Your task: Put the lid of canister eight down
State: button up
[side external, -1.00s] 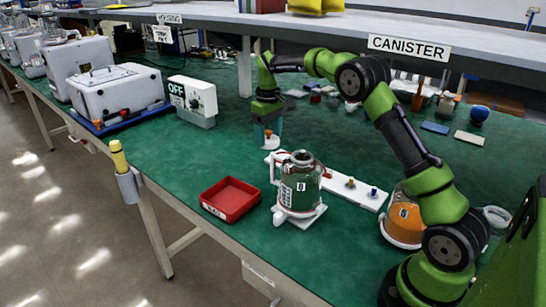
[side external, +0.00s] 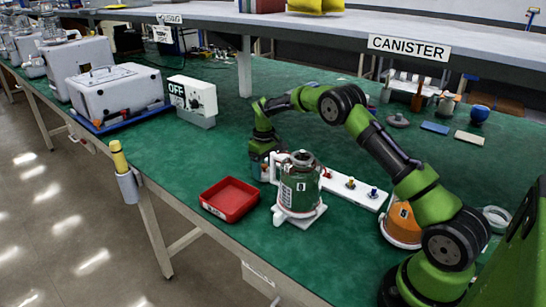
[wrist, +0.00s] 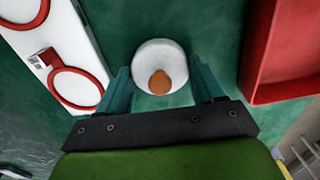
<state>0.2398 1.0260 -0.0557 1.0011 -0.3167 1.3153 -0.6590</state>
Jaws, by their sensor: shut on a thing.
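My gripper (side external: 262,160) is low over the green bench, behind the left end of the white board. In the wrist view its two teal fingers (wrist: 165,88) are shut on a round white lid (wrist: 148,56) with an orange knob (wrist: 159,82). I cannot tell whether the lid touches the bench. In the side view the lid is mostly hidden by my gripper. A green-filled glass canister (side external: 299,188) stands upright on a white base in front of the board; its label is too small to read surely.
A red tray (side external: 229,214) lies left of the green canister. The white board (side external: 340,188) carries small coloured knobs and red rings. An orange canister (side external: 401,226) stands at right beside my arm. A grey lid (side external: 398,121) lies farther back.

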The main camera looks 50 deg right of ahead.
jog(key=shift+f, duration=0.2)
jog(key=o, duration=1)
